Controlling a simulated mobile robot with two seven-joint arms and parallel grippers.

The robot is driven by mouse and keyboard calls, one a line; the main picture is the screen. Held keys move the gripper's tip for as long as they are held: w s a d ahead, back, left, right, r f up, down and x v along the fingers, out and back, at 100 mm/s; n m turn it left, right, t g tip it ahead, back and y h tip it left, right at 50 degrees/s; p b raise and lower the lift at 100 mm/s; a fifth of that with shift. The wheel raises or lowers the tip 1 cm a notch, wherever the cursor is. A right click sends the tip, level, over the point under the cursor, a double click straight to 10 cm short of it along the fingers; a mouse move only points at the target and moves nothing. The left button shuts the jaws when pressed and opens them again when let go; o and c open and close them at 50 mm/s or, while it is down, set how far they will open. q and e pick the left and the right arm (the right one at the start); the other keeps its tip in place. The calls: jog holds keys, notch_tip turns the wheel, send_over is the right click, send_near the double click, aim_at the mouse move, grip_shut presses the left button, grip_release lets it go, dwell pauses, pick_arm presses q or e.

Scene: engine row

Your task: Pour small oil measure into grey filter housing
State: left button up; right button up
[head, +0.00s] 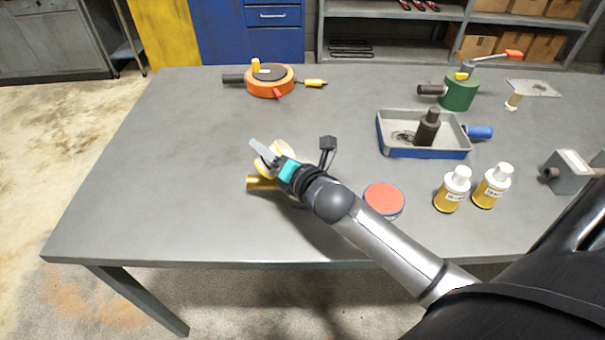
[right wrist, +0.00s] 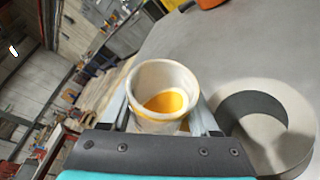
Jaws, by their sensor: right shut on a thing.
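My right gripper (head: 263,154) is shut on the small oil measure, a whitish cup with a yellow band. In the right wrist view the measure (right wrist: 165,82) sits between the two fingers (right wrist: 165,115), with amber oil inside. In the head view, the gripper partly hides it. The grey filter housing (right wrist: 288,112) shows in the right wrist view as a round grey body with a dark crescent opening, to the right of the measure. In the head view it is mostly hidden under my gripper; a brass stub (head: 262,183) shows there. My left gripper is not in view.
An orange round housing (head: 270,80) stands at the back left, a green one (head: 460,92) at the back right. A blue-grey tray (head: 393,149) holds a dark part. A red-topped disc (head: 384,198) and two yellow-white bottles (head: 453,190) stand right. The table's left side is clear.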

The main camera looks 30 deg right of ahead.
jog(key=shift+f+m+t+b, duration=0.35)
jog(key=shift+m+b, duration=0.15)
jog(key=shift+b, duration=0.8)
jog(key=shift+d+r+m+t+y+b, duration=0.1)
jog(key=shift+r+m+t+y+b, duration=0.2)
jog(key=shift+m+b, duration=0.6)
jog(key=shift+r+m+t+y+b, duration=0.1)
jog(key=shift+r+m+t+b, duration=0.15)
jog(key=shift+r+m+b, duration=0.65)
dwell(0.6)
jog(key=shift+s+d+f+m+t+b, duration=0.1)
jog(key=shift+s+d+m+t+b, duration=0.15)
jog(key=shift+d+m, duration=0.3)
dwell(1.2)
jog(key=shift+d+f+m+t+b, duration=0.2)
jog(key=shift+f+m+t+b, duration=0.2)
jog(key=shift+m+b, duration=0.35)
dwell(0.9)
jog(key=shift+d+r+m+p, duration=0.15)
jog(key=shift+r+m+p, duration=0.4)
jog(key=shift+r+m, duration=0.05)
